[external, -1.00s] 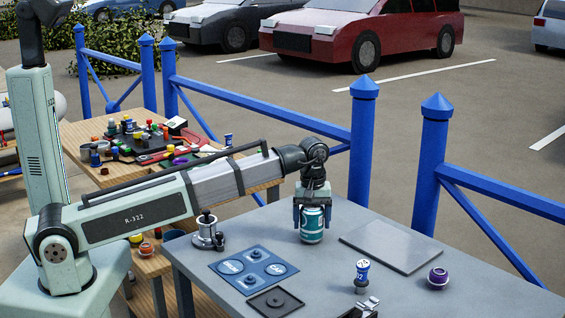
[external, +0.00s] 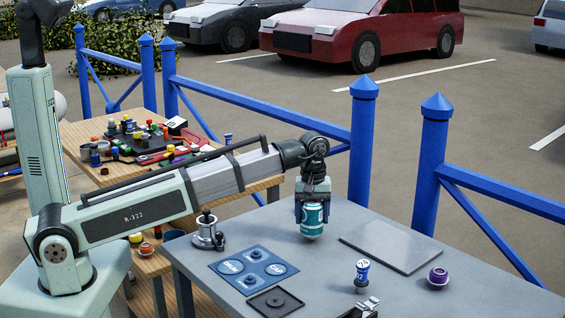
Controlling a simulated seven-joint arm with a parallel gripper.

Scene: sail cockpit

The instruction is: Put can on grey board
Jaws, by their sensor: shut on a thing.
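A teal can (external: 313,222) with a white band hangs upright in my gripper (external: 312,208), which is shut on its upper part. The can appears slightly above the grey table. The grey board (external: 392,247) is a thin flat slab lying on the table to the right of the can. The board is bare, and the can is apart from its left edge.
A blue panel with round discs (external: 253,268) and a dark square plate (external: 275,302) lie at the front left. A metal fitting (external: 207,233) stands behind them. A blue-topped small item (external: 362,275) and a purple round item (external: 438,277) stand in front of the board. Blue railings (external: 430,170) run behind the table.

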